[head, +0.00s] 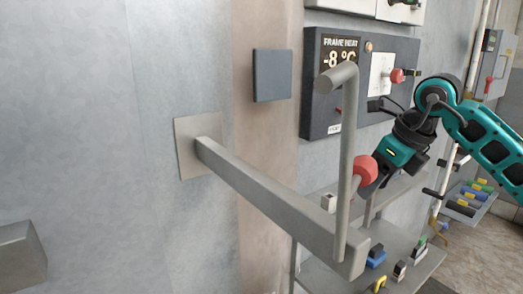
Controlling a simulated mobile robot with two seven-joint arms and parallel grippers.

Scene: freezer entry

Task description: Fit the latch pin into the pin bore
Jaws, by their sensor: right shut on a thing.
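My right gripper (373,182) is right of centre, its arm coming in from the right. It is shut on a red round-headed piece (364,168), which looks like the latch pin; the jaws hide part of it. In the picture the piece sits right beside the upright bar of a grey door handle (270,197); whether they touch I cannot tell. I cannot make out the pin bore. My left gripper is not in view.
The handle sticks out from a wall plate (189,160) towards me. A dark control panel (318,112) reading -8 °C hangs behind, with a red knob (397,75) at its right. A shelf (400,245) with small coloured items stands below. The grey wall at left is mostly clear.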

